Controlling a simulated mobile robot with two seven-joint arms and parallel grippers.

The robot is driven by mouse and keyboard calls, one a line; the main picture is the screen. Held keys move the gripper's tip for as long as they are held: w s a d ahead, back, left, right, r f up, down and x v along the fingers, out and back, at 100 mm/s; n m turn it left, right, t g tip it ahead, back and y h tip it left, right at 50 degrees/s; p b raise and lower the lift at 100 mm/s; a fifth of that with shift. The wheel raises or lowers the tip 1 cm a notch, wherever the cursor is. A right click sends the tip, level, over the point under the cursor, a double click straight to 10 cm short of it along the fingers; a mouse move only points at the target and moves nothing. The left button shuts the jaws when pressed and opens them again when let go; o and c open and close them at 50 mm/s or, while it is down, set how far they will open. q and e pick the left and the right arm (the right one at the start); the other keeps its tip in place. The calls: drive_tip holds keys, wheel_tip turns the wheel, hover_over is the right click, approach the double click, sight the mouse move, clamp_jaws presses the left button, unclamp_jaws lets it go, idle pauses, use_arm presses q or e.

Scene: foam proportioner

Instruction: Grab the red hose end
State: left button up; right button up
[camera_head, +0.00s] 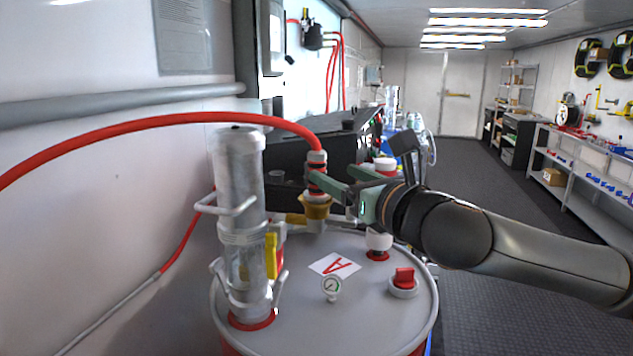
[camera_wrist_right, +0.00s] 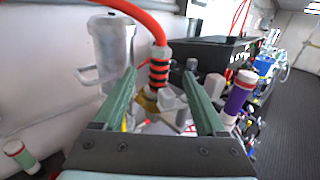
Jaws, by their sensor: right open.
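The red hose end (camera_head: 317,158) is a grey and red banded coupling at the end of a red hose. It stands upright in a brass-coloured fitting (camera_head: 316,208) on top of the grey drum (camera_head: 300,310). My right gripper (camera_head: 336,172) comes from the right and is open, with one green finger overlapping the coupling in the head view. In the right wrist view, the hose end (camera_wrist_right: 159,70) shows in the gap between the two open fingertips (camera_wrist_right: 160,76). I cannot tell how deep it is between them. My left gripper is not in view.
A tall clear cylinder (camera_head: 240,180) with metal handles stands on the drum left of the hose end. A black machine (camera_head: 312,153) is behind.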

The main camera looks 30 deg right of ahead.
sight(322, 168)
drive_tip(key=w, duration=0.7)
drive_tip(key=shift+w+d+f+p, duration=0.15)
drive_tip(key=shift+w+d+p, duration=0.15)
drive_tip(key=shift+w+p, duration=0.1)
clamp_jaws()
idle(0.5)
